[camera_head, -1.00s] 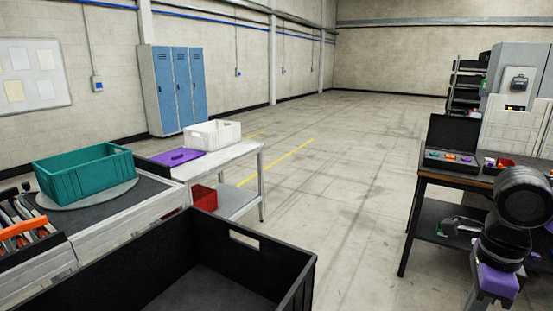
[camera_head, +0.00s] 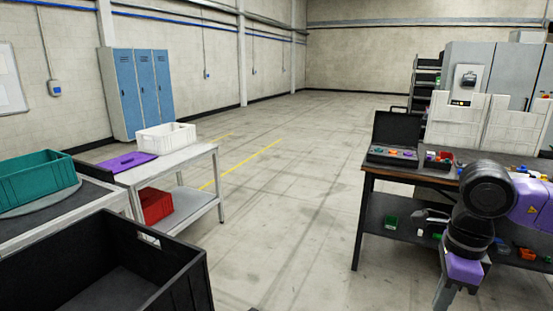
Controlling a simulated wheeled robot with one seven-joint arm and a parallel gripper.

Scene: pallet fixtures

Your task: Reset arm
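My arm, with black joints and purple links, reaches in from the right edge and bends down in front of the dark workbench (camera_head: 410,176).
An open black case (camera_head: 395,140) and a red bin (camera_head: 440,160) stand on the workbench. A black crate (camera_head: 180,275) is at front left. A teal crate (camera_head: 35,183), white crate (camera_head: 165,138) and purple lid (camera_head: 128,162) lie beyond it. The middle floor is clear.

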